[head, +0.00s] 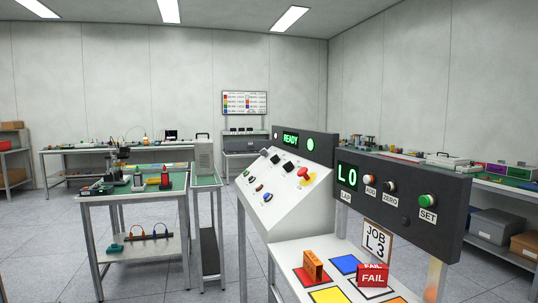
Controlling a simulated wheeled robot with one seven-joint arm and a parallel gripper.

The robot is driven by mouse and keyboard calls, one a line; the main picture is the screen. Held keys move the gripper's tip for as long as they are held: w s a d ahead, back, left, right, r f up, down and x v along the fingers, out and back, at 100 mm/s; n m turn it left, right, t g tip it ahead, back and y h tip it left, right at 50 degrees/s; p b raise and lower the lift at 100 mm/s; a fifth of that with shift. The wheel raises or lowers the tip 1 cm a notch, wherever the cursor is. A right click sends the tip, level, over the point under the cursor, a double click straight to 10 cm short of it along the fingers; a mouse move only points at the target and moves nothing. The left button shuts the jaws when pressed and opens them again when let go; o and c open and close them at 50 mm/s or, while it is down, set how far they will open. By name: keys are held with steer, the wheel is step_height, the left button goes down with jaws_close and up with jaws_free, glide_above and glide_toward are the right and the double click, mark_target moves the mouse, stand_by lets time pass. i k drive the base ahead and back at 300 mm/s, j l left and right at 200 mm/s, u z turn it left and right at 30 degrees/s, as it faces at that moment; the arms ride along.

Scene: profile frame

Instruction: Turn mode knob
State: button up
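A white sloped control console (290,200) stands right of centre in the head view. Its slanted face carries several small dark controls, one of them a dark knob (288,167) near the top. Their labels are too small to read, so I cannot tell which is the mode knob or how it is set. A red emergency-style button (303,173) on a yellow base sits at the face's right. A green display (291,138) above reads READY, with a lit green lamp (310,144) beside it. My gripper is not in view.
A dark panel (410,195) with an L0 display and a green SET button (428,201) stands right, partly covering the console's side. Below it, a white table (328,262) holds coloured squares, an orange block (313,266) and a red FAIL block (373,275).

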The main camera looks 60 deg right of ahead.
mark_target(275, 159)
steer(key=i+z, duration=0.65)
steer(key=z, duration=0.2)
steer(key=i+l+z, duration=0.15)
steer(key=i+z, duration=0.55)
steer(key=i, duration=0.2)
steer(key=i+j+z, duration=0.15)
steer(key=i+z, duration=0.2)
steer(key=i, duration=0.1)
